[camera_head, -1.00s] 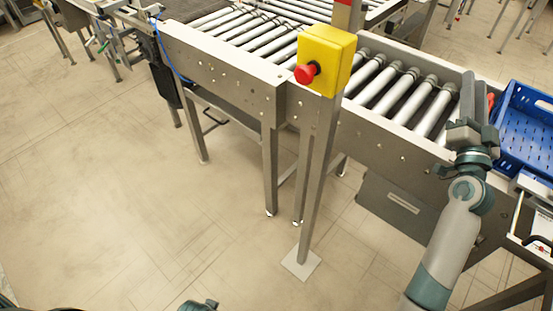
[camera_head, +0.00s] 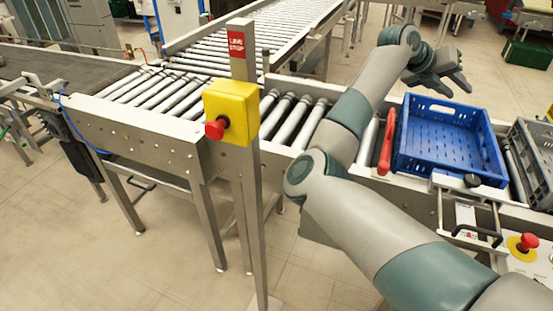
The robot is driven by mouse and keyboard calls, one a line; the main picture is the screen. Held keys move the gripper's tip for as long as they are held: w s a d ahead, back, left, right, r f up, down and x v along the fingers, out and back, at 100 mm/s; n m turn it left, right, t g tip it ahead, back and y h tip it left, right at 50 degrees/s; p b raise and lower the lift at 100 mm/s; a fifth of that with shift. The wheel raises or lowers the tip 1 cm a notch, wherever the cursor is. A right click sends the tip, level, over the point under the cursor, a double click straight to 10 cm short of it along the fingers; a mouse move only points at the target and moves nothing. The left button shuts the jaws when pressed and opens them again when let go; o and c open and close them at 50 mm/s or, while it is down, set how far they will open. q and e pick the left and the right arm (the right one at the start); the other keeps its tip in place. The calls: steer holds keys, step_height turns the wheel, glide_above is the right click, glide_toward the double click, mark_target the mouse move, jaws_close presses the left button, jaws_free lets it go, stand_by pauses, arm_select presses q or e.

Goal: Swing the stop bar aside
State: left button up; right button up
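The stop bar, a red bar (camera_head: 388,142), stands across the roller conveyor just left of the blue crate (camera_head: 402,158), and its near end is at the near rail. My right arm reaches over the rollers, left of the bar. My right gripper (camera_head: 457,88) is beyond the far side of the conveyor, above and behind the blue crate, apart from the bar. Its fingers are spread and nothing shows between them. The rollers left of the bar are partly hidden by my arm. My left gripper is out of view.
A yellow box with a red button (camera_head: 232,112) is on a post (camera_head: 250,200) in front of the conveyor. A grey crate (camera_head: 535,150) stands right of the blue one. A panel with a red button (camera_head: 525,243) is at the lower right.

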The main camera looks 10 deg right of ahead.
mark_target(392, 122)
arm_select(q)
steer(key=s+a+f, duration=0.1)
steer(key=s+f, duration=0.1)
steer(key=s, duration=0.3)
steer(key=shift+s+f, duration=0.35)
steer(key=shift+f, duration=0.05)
arm_select(e)
steer(key=w+a+t+y, duration=0.1)
steer(key=w+a+y, duration=0.2)
steer(key=a, duration=0.4)
steer(key=w+a+r+n+y, duration=0.1)
steer(key=w+a+y, duration=0.2)
steer(key=a, duration=0.4)
steer(key=shift+a+n+t+y, duration=0.3)
steer(key=shift+t+y, duration=0.1)
steer(key=shift+y, duration=0.4)
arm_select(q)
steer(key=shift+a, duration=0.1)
arm_select(e)
steer(key=shift+w, duration=0.1)
